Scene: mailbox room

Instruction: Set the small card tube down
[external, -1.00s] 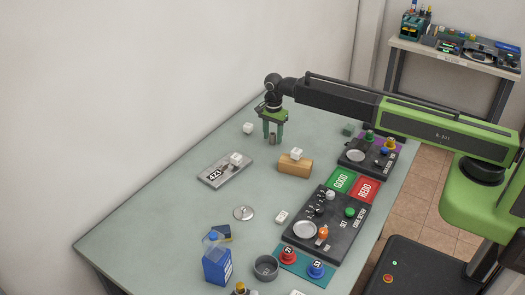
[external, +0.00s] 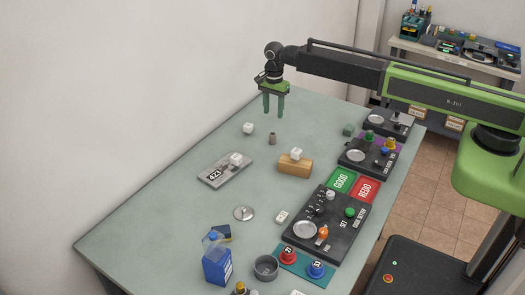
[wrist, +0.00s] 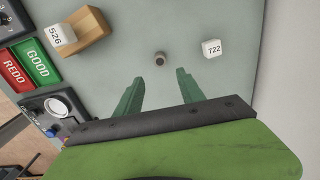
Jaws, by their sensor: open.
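The small card tube (external: 272,139) is a short grey-brown cylinder standing upright on the table. It also shows in the wrist view (wrist: 159,59), beyond and between my fingertips. My gripper (external: 273,115) is open and empty, raised above the tube and apart from it. In the wrist view both green fingers of my gripper (wrist: 158,75) are spread with nothing between them.
A white cube (external: 248,128) marked 722 sits left of the tube. A wooden block (external: 295,169) with a white cube on it stands nearer the camera. A grey 421 plate (external: 216,178) lies to the left. Control panels (external: 330,225) line the right edge.

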